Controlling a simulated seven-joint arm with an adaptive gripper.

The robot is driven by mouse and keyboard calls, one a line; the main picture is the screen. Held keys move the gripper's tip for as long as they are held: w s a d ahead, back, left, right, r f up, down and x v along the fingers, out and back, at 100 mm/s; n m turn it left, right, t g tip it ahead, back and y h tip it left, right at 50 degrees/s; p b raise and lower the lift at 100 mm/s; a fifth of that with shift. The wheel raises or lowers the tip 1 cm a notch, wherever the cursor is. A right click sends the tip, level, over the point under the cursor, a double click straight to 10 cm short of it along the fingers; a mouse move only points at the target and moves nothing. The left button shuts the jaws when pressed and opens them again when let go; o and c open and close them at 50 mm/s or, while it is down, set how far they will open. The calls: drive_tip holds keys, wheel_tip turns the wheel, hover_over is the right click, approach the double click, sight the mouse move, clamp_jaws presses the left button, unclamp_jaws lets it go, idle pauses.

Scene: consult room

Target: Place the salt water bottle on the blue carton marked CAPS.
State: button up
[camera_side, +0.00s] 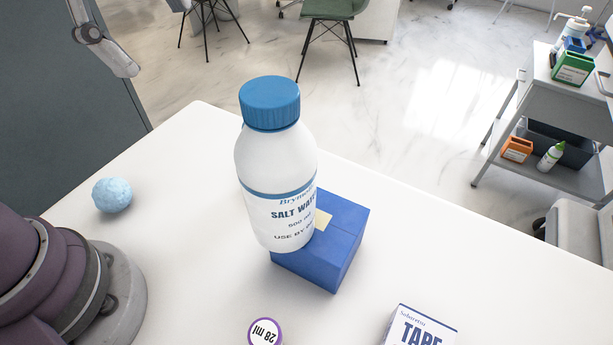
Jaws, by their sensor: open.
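The salt water bottle (275,180), white with a blue cap and a blue band, is upright in the middle of the side view. Its base overlaps the left part of the top of the blue carton (345,225). It appears to stand on the carton, though the contact under the base is hidden. The carton sits on the white table, with a cream patch on its top partly behind the bottle. No CAPS marking can be read from here.
A light blue ball (112,195) lies on the white table (190,270) at left. A grey trolley (545,100) stands beyond.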

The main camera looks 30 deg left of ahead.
drive_tip(key=s+a+f+n+t, duration=0.1)
drive_tip(key=a+f+n, duration=0.2)
drive_tip(key=n, duration=0.5)
drive_tip(key=s+a+f+n+t+y, duration=0.1)
drive_tip(key=a+f+n, duration=0.3)
drive_tip(key=n, duration=0.4)
drive_tip(key=shift+s+a, duration=0.45)
drive_tip(key=shift+s, duration=0.25)
